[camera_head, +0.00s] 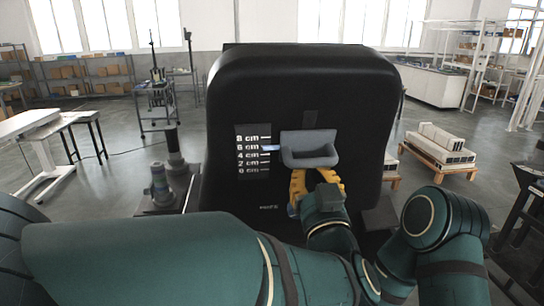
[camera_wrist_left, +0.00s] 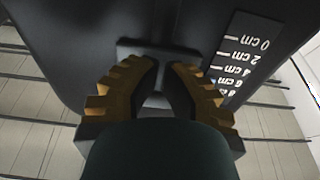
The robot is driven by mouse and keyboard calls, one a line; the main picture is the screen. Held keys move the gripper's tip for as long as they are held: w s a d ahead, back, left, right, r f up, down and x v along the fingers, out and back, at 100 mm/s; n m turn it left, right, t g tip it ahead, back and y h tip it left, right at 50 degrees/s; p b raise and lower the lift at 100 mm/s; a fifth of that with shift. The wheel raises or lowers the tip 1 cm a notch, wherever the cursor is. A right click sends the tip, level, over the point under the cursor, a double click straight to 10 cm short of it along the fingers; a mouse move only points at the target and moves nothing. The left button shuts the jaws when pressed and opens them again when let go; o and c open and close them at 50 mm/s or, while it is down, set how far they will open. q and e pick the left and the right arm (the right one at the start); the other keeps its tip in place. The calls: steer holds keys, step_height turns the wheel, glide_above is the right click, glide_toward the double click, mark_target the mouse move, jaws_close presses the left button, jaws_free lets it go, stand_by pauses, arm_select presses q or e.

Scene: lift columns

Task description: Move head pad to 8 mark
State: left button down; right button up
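The grey head pad (camera_head: 310,141) sits on the front of a tall black padded unit (camera_head: 300,90), with a shelf-like lip at its lower part. A printed scale (camera_head: 253,150) from 0 to 8 cm is left of it. A pale blue pointer at the pad's left side lies near the 6 cm line. My left gripper (camera_head: 317,184), with yellow-orange fingers, is just below the pad. In the left wrist view, its fingertips (camera_wrist_left: 164,64) are apart, close to the pad (camera_wrist_left: 158,48); I cannot tell whether they touch it. My right gripper is out of view.
A dark stand with grey cylindrical parts (camera_head: 160,184) is left of the black unit. A pallet with white blocks (camera_head: 440,148) stands on the floor to the right. Shelves and tables are farther back, with open floor between.

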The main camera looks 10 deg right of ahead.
arm_select(q)
steer(key=shift+s+r+p, duration=0.2)
steer(key=shift+r+p, duration=0.15)
steer(key=shift+r, duration=0.2)
steer(key=shift+s+r+p, duration=0.15)
steer(key=shift+r+p, duration=0.15)
steer(key=shift+r, duration=0.2)
stand_by(0.4)
steer(key=shift+f, duration=0.2)
steer(key=shift+w+f+b, duration=0.3)
steer(key=shift+f+b, duration=0.4)
steer(key=shift+s, duration=0.1)
steer(key=b+v, duration=0.2)
steer(key=v, duration=0.7)
steer(key=shift+r+b, duration=0.15)
steer(key=shift+b, duration=0.15)
stand_by(0.3)
stand_by(0.7)
